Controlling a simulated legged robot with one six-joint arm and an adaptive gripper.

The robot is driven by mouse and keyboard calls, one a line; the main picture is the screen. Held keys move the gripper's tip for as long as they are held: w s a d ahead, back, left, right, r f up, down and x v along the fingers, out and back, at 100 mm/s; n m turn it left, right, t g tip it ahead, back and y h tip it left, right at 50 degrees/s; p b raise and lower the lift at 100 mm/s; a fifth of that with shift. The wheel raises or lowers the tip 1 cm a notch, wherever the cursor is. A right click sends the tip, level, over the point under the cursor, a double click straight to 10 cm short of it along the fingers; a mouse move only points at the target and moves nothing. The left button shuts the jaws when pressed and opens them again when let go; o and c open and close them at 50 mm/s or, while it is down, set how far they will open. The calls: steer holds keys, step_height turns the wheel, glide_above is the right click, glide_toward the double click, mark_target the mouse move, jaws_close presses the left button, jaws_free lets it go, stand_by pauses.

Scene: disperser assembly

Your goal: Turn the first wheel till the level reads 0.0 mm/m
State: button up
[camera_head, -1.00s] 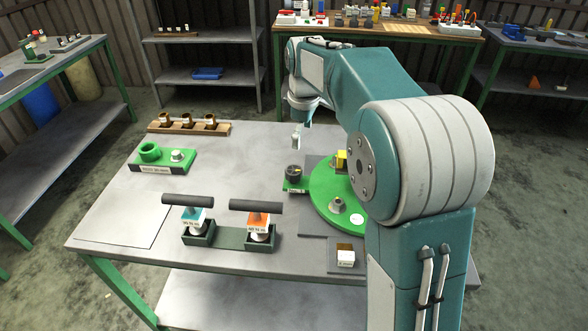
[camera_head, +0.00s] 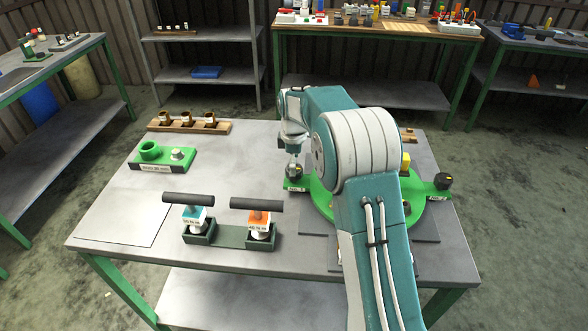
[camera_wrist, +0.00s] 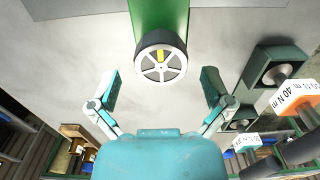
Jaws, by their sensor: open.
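A dark hand wheel (camera_head: 294,173) stands on the left lug of the green round plate (camera_head: 322,202), with a small label too small to read. In the wrist view the wheel (camera_wrist: 160,64) has a dark rim, a pale spoked face and a yellow mark toward the top. My gripper (camera_wrist: 160,80) is open, its two fingers on either side of the wheel and apart from it. In the head view my gripper (camera_head: 293,150) is right above this wheel. A yellow block (camera_head: 405,161), possibly the level, is partly behind my arm; no reading shows.
A second dark wheel (camera_head: 443,181) stands on the plate's right lug. Two T-handled tools (camera_head: 188,199) (camera_head: 257,205) stand in a dark green holder (camera_head: 230,238) at the front. A green block (camera_head: 162,160) and a wooden rack (camera_head: 189,127) are at left. The table's left middle is clear.

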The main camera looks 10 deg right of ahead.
steer(key=shift+a+f, duration=0.1)
steer(key=shift+f, duration=1)
steer(key=c, duration=1.1)
steer(key=shift+m, duration=0.4)
steer(key=m, duration=0.5)
steer(key=shift+m, duration=0.4)
steer(key=m, duration=1.2)
steer(key=shift+m, duration=0.3)
steer(key=m, duration=0.5)
steer(key=shift+m, duration=0.4)
